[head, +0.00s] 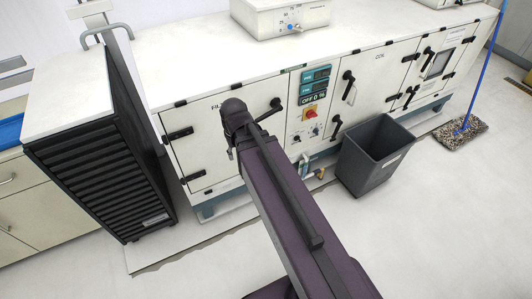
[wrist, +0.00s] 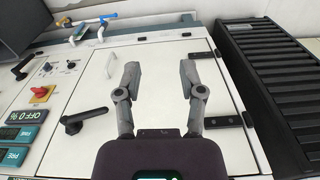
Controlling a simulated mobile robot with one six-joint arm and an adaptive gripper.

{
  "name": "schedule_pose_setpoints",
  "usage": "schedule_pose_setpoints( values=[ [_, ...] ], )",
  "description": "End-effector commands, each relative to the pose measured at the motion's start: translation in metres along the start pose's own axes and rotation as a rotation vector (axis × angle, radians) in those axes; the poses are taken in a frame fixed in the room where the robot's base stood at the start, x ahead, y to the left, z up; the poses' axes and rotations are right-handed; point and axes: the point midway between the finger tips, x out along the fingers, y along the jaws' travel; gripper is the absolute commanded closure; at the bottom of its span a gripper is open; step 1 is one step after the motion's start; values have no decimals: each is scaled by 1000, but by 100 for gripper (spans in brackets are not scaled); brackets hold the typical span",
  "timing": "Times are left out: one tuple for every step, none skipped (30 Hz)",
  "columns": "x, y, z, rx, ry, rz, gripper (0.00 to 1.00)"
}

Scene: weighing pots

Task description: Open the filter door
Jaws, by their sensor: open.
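The filter door (head: 205,143) is a white panel at the left of the cabinet front, and it looks shut. Its black lever handle (head: 268,109) is at its upper right, with black hinges (head: 180,134) on its left. My arm hides part of the door and its label. In the wrist view the door (wrist: 158,55) appears turned over, with its handle (wrist: 84,119) at the left. My gripper (wrist: 160,72) is open and empty in front of the door panel, to the right of the handle there and apart from it. The fingers barely show in the head view.
A control panel (head: 313,103) with a red switch is right of the door. A dark grey bin (head: 373,157) stands on the floor further right. A black slatted unit (head: 112,160) stands close on the left. Floor before the cabinet's left part is clear.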

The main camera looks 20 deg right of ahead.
Motion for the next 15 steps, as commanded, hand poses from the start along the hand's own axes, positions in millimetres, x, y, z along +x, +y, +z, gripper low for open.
schedule_pose_setpoints(
  values=[
    [17,6,-10,7,12,-1,49],
    [23,10,-15,7,19,-2,49],
    [30,15,-21,9,30,-3,49],
    [36,19,-26,13,39,-4,49],
    [42,24,-32,16,48,-4,49],
    [50,29,-38,21,59,-5,49],
    [56,34,-44,25,69,-5,49],
    [62,38,-49,30,79,-5,49],
    [70,44,-56,35,90,-5,49],
    [76,49,-61,38,100,-5,49],
    [82,54,-66,41,110,-5,49],
    [90,61,-73,47,122,-4,49],
    [95,66,-78,51,131,-4,49],
    [101,70,-83,54,141,-3,49],
    [108,78,-89,60,153,-2,49]
  ],
)
